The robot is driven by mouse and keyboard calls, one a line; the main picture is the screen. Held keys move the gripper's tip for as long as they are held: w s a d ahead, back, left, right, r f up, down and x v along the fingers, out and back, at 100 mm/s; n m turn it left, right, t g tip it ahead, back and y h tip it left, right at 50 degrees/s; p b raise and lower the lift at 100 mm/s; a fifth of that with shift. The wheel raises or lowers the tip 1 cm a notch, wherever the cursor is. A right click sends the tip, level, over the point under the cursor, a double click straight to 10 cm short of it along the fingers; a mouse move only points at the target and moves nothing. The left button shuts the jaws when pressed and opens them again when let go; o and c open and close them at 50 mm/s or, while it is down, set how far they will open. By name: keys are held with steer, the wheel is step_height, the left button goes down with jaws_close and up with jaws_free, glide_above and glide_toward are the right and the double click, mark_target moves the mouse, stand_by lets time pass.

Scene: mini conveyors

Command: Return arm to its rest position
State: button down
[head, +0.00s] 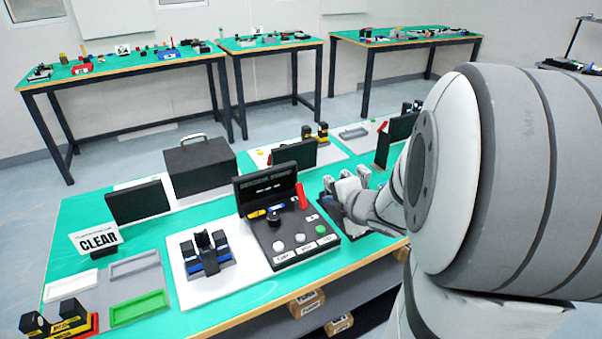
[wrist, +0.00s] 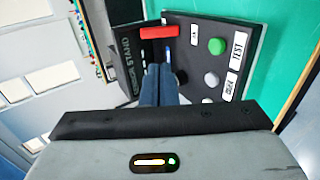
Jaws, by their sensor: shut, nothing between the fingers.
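My gripper (wrist: 158,72) shows in the wrist view with its two grey-blue fingers together and nothing between them. It points toward the black control panel with a dark screen, a red lever (wrist: 158,32), a green button (wrist: 216,46) and white labels. In the head view my large grey and white arm fills the right side and reaches down toward the bench just right of the panel (head: 290,235). The gripper's fingertips are hard to pick out there among pale parts. I cannot tell from the wrist view whether the fingers touch anything.
The green bench (head: 75,215) holds a blue and black fixture (head: 207,252), a dark toolbox (head: 200,167), a CLEAR sign (head: 98,240) and a green tray (head: 138,308). Boxes (head: 307,303) lie on the shelf below. Other benches (head: 405,40) stand behind, across open floor.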

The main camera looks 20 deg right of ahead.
steer(key=s+r+m+g+h+p, duration=0.3)
steer(key=s+r+m+h, duration=0.25)
steer(key=m, duration=0.65)
steer(key=s+a+r+m+g+y+p, duration=0.1)
steer(key=s+a+m+g, duration=0.4)
steer(key=s+a, duration=0.5)
steer(key=s+m+y+p, duration=0.1)
steer(key=m+y, duration=0.1)
steer(key=shift+a+m+g, duration=0.35)
steer(key=shift+m+g, duration=0.05)
steer(key=shift+s+y, duration=0.1)
steer(key=shift+y, duration=0.15)
